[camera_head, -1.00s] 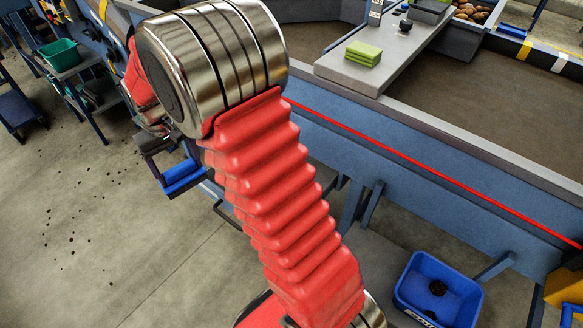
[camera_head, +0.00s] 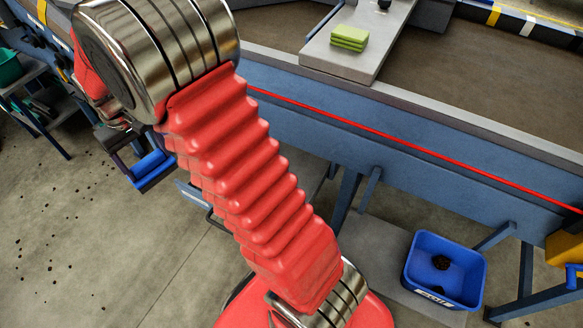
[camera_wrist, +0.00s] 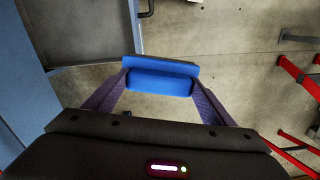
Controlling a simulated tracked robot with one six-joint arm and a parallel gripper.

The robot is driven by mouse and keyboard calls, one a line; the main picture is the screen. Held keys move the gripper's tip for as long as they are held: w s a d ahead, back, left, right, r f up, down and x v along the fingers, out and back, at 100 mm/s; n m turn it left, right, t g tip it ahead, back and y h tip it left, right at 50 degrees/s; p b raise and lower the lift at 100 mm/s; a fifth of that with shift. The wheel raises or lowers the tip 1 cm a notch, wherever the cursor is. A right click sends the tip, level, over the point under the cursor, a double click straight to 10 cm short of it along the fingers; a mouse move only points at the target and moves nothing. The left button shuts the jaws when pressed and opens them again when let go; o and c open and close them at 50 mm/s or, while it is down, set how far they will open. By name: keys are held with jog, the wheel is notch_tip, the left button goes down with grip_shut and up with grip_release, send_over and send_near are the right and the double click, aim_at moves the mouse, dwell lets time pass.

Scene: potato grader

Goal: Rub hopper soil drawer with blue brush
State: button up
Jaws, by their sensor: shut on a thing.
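My gripper (camera_wrist: 160,88) is shut on the blue brush (camera_wrist: 160,75), with one dark finger at each end of it. The brush also shows in the head view (camera_head: 153,169), low beside the blue machine side, above the floor. Its bristles are not visible. In the wrist view a blue-grey flat panel (camera_wrist: 88,32) with a dark handle (camera_wrist: 147,8) lies beyond the brush to the upper left. It may be the hopper soil drawer; I cannot tell for sure. The brush appears apart from it. In the head view my red arm hides much of this area.
The blue machine side (camera_head: 400,150) has a red line along it. Green pads (camera_head: 349,38) lie on a grey shelf (camera_head: 385,45). A blue bin (camera_head: 420,262) with dark clods stands at lower right. Dark crumbs dot the open concrete floor (camera_head: 90,235) at left.

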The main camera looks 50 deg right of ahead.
jog(key=shift+a, duration=0.3)
jog(key=s+d+f+n, duration=0.1)
jog(key=s+d+f, duration=0.3)
jog(key=s+d, duration=0.4)
jog(key=s+d+f+n, duration=0.1)
jog(key=s+d+f, duration=0.4)
jog(key=s+d, duration=0.4)
jog(key=s+d+f, duration=0.4)
jog(key=s+d, duration=0.5)
jog(key=d, duration=0.4)
jog(key=shift+s+f+n, duration=0.25)
jog(key=shift+f+n, duration=0.15)
